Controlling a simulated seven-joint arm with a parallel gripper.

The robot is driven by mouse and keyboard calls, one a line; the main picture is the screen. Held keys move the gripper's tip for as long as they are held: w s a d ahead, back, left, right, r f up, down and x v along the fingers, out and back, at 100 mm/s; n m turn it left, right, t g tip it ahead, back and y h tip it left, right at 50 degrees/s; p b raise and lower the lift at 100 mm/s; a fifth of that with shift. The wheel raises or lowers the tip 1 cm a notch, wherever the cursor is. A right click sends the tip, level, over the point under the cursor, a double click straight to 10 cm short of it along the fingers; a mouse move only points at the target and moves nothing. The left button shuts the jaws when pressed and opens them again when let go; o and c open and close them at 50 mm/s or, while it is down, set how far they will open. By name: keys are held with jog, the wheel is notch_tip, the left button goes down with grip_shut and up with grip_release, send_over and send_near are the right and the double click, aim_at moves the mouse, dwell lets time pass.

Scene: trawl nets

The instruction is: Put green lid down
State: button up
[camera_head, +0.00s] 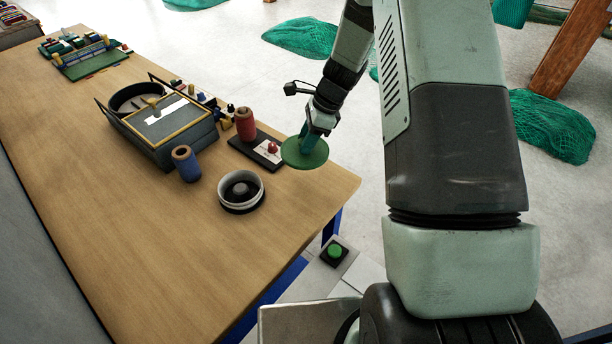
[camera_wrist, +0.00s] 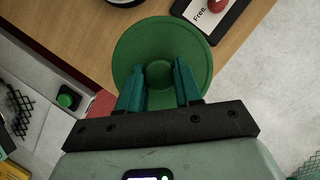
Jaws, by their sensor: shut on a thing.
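The green lid (camera_head: 305,153) is a round disc with a knob in its middle. My gripper (camera_head: 307,135) is shut on the lid's knob and holds it over the right edge of the wooden table, near its front corner. In the wrist view the lid (camera_wrist: 199,47) shows between and beyond the two teal fingers of the gripper (camera_wrist: 160,82). The gap between lid and table top cannot be told exactly.
A black panel (camera_head: 244,147) with a red button lies left of the lid. A round white-and-black container (camera_head: 241,190), a blue spool (camera_head: 186,164), a red spool (camera_head: 245,124) and a grey box (camera_head: 150,150) stand nearby. The table's front part (camera_head: 180,260) is clear.

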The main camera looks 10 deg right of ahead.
jog(key=f, duration=0.5)
jog(key=shift+d+f, duration=0.3)
jog(key=shift+d, duration=0.1)
jog(key=shift+f, duration=2.25)
jog(key=shift+f, duration=0.1)
jog(key=o, duration=1)
